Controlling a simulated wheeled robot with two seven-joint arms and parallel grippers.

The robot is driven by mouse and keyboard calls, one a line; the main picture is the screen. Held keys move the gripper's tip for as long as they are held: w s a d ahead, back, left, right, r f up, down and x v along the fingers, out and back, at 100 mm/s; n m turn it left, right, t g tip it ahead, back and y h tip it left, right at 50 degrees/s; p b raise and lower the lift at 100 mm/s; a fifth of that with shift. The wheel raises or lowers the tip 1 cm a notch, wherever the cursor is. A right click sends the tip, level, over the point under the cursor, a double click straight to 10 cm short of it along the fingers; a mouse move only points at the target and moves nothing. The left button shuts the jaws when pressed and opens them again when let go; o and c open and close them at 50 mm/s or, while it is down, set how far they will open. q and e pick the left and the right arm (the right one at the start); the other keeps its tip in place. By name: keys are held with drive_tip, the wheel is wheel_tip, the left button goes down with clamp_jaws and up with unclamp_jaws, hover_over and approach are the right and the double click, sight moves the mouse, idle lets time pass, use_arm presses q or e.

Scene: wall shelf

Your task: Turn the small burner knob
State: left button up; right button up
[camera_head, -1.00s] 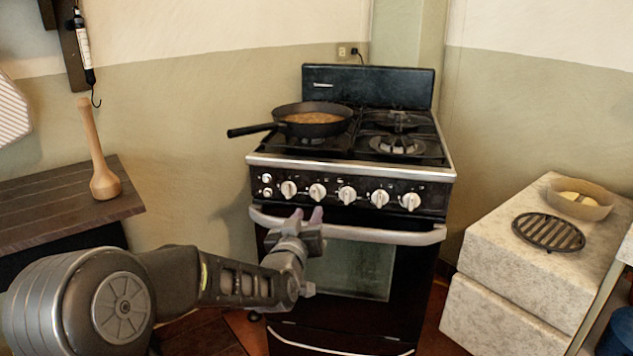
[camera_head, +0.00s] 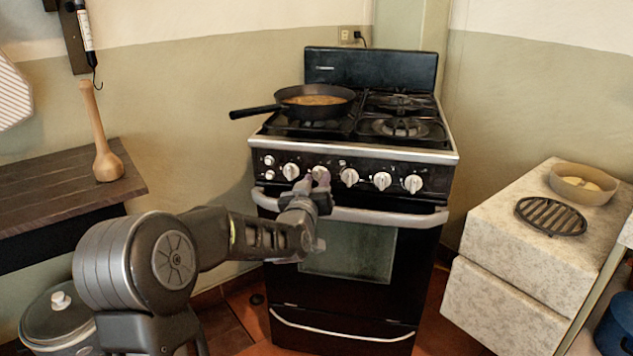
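The black stove's front panel (camera_head: 273,186) carries a row of several white burner knobs. They include the leftmost large knob (camera_head: 290,171), the second knob (camera_head: 320,172), the middle knob (camera_head: 349,177), the fourth knob (camera_head: 382,181) and the rightmost knob (camera_head: 413,184). No label shows which one is for the small burner. My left gripper (camera_head: 312,182) points at the panel, its fingertips at the second knob and partly covering its lower part. The fingers look apart, with a small gap. I cannot tell whether they touch the knob. My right gripper is out of view.
The oven handle (camera_head: 385,217) runs just below the knobs, close under my gripper. A frying pan (camera_head: 315,101) with food stands on the left burners. A stone counter (camera_head: 490,217) is on the right, a wooden shelf (camera_head: 60,193) on the left.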

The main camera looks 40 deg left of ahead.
use_arm(q)
drive_tip(key=shift+w+a, duration=0.1)
drive_tip(key=shift+w, duration=0.05)
drive_tip(key=shift+c, duration=0.2)
clamp_jaws()
idle(0.4)
